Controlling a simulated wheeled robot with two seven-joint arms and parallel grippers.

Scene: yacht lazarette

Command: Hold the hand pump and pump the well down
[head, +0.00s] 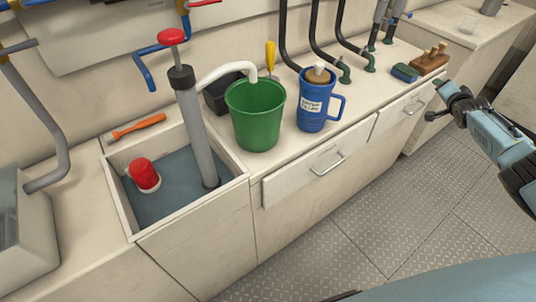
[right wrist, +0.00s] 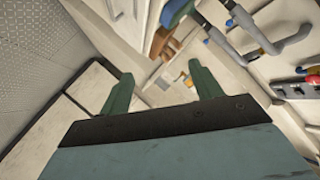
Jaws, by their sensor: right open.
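The hand pump (head: 193,125) is a grey upright tube with a black collar and a red knob (head: 171,37) on a raised rod. Its foot stands in the well (head: 122,205), an open pale box with blue-grey liquid or floor inside. A white spout hose (head: 222,72) runs from the pump into the green bucket (head: 257,125) beside the well. My right gripper (head: 437,102) is open and empty at the far right, well away from the pump. In the right wrist view its green fingers (right wrist: 163,82) stand apart. My left gripper is out of view.
A red-capped float or bilge unit (head: 145,175) sits in the well. An orange-handled tool (head: 138,127) lies behind it. A blue jug (head: 315,105), a black box (head: 218,100) and a brush (head: 430,60) stand on the counter. The chequered floor (head: 390,210) is clear.

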